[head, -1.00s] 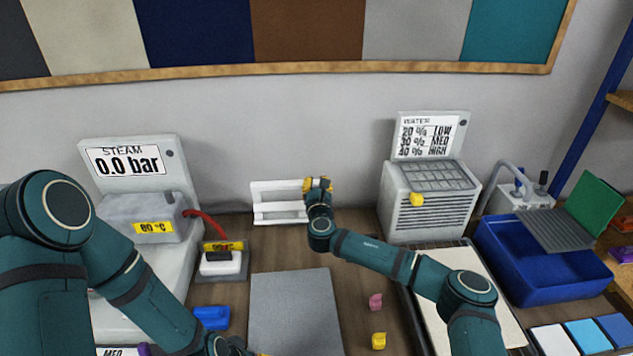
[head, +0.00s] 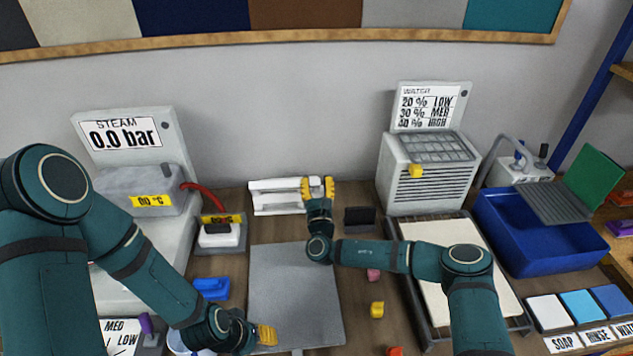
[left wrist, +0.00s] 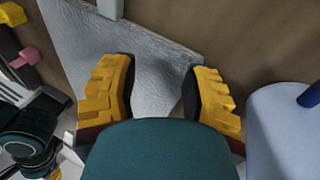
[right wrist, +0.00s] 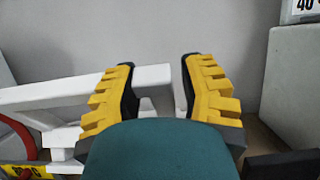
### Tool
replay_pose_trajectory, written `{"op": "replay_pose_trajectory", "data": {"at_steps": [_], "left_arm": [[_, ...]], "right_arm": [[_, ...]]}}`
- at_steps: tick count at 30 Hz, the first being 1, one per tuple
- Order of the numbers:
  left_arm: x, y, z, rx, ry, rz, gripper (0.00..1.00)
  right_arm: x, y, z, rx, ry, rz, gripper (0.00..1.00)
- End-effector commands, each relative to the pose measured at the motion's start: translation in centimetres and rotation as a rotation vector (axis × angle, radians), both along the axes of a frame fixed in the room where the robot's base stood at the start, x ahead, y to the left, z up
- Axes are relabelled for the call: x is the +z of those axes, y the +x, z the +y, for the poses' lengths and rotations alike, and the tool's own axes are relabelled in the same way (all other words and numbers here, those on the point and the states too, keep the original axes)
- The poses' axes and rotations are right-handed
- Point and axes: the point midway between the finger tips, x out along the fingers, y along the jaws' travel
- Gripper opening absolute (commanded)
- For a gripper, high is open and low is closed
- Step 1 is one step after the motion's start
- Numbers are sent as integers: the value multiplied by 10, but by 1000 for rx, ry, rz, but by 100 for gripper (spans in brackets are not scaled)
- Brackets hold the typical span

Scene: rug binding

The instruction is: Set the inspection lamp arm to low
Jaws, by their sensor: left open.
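The white frame (head: 282,184) at the back wall, which looks like the lamp arm, has an upper bar close above its lower part. My right gripper (head: 318,188) is at its right end. In the right wrist view the white bar (right wrist: 60,93) reaches the space between the spread fingers (right wrist: 158,95); contact is unclear. A MED / LOW card (head: 121,338) with a purple knob (head: 146,323) stands at lower left; I cannot tell whether it belongs to the lamp. My left gripper (head: 266,335) is open and empty above the grey mat (head: 290,285), which also shows in the left wrist view (left wrist: 160,65).
A steam unit (head: 140,190) stands left and a water unit (head: 430,175) right of the frame. A dark block (head: 359,217) sits beside my right gripper. A blue basin (head: 540,240) is at right. Small pink (head: 373,275) and yellow (head: 377,309) pieces lie right of the mat.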

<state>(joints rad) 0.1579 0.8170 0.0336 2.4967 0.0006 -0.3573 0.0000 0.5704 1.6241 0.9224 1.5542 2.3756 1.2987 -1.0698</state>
Motion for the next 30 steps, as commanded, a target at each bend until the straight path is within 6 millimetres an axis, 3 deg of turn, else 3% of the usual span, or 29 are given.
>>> {"op": "replay_pose_trajectory", "data": {"at_steps": [14, 30], "left_arm": [[0, 0, 0, 0, 0, 0, 47], [0, 0, 0, 0, 0, 0, 47]], "right_arm": [[-3, -9, 0, 1, -1, -1, 53], [-38, -99, 0, 0, 0, -1, 53]]}}
